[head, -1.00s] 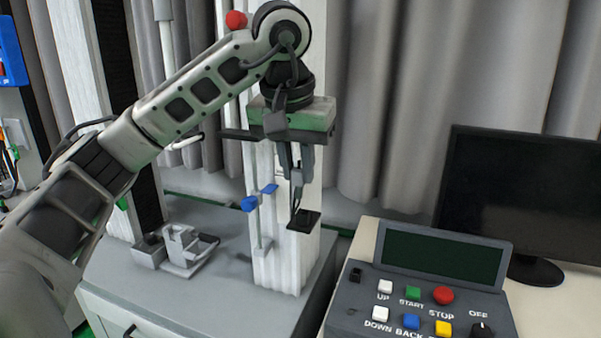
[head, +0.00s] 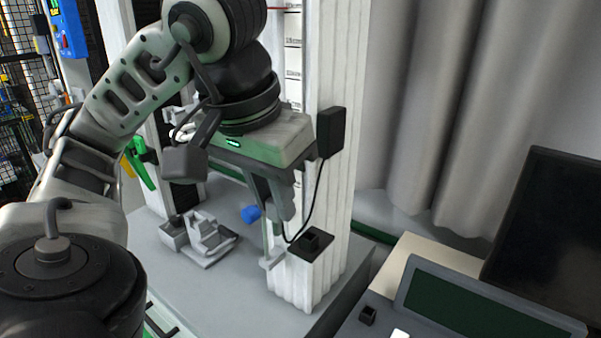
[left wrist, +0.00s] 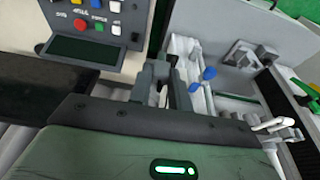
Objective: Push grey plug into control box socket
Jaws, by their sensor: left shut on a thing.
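The grey plug (head: 285,207) is between the fingers of my left gripper (head: 274,212) in the head view, partly hidden by them. A thin dark cable runs from it past the white column. My left gripper is shut on the plug, pointing down in front of the column, above and left of the control box. In the left wrist view the gripper fingers (left wrist: 165,88) show at the middle. The control box (head: 480,309) is at the lower right, cut off by the frame. A small black square socket (head: 367,314) is on its left part. My right gripper is not in view.
The white column (head: 334,200) carries a black box (head: 330,132) and a dark block (head: 310,243) close to the gripper. A grey fixture (head: 208,238) and a blue knob (head: 250,214) are behind. A monitor (head: 545,240) stands at right.

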